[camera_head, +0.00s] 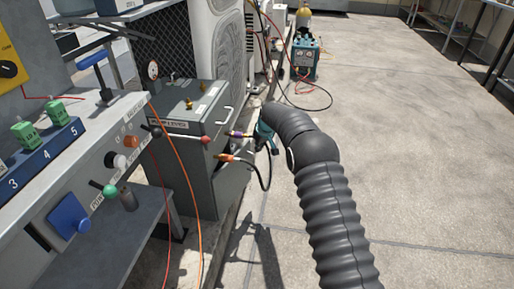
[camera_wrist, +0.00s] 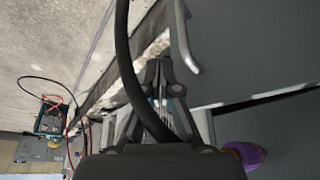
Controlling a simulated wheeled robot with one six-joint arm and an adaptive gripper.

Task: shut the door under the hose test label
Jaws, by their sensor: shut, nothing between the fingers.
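A dark grey cabinet (camera_head: 184,178) stands left of centre in the head view, with small labels on top that I cannot read for certain. A door panel (camera_wrist: 250,45) with a curved silver handle (camera_wrist: 184,40) fills the right of the wrist view; the handle also shows in the head view (camera_head: 223,117). A thin light line and dark gap run along the panel's lower edge, so it looks ajar, but I cannot tell how far. My gripper (camera_wrist: 164,66) is shut and empty, close beside the handle. In the head view my arm mostly hides it.
Hoses with an orange fitting (camera_head: 225,157) and a purple-and-yellow fitting (camera_wrist: 245,158) are near my gripper. A bench panel (camera_head: 85,150) with knobs stands at left. A teal machine (camera_head: 305,58) with cables stands farther back. The concrete floor (camera_head: 420,150) at right is clear.

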